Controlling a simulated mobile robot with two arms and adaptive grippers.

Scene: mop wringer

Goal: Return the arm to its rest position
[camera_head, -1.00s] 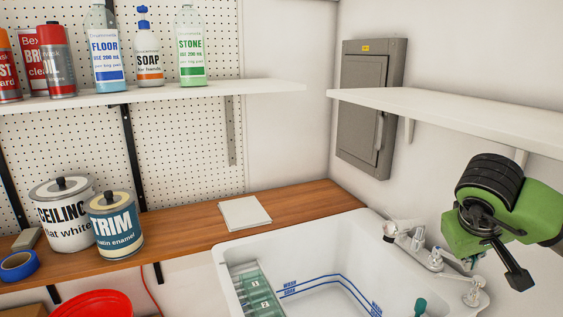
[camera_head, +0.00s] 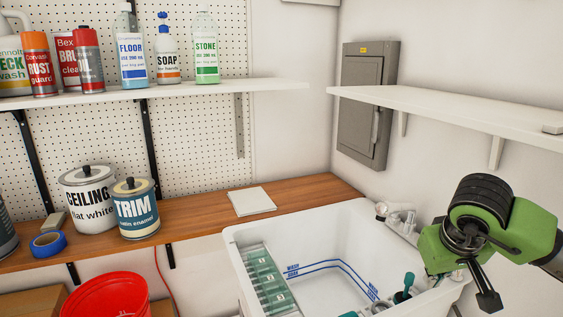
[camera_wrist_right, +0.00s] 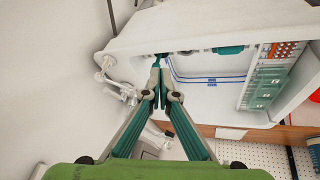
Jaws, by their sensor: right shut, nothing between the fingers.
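My right gripper (camera_head: 488,300) is at the right of the head view, on a green and black arm, in front of the sink's right side. Its fingers are together and hold nothing. In the right wrist view the closed fingertips (camera_wrist_right: 162,66) show against the white sink (camera_wrist_right: 130,42). The sink (camera_head: 232,262) also shows in the head view, with blue lines on its inner wall and a green-topped rack (camera_head: 262,275) on its left side. My left gripper is not in view.
A faucet (camera_head: 402,222) stands at the sink's back right edge, close to my right arm. A wall shelf (camera_head: 450,110) is above. Paint cans (camera_head: 136,212) and a white pad (camera_head: 251,201) are on the wooden counter (camera_head: 190,221). A red bucket (camera_head: 108,300) is at lower left.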

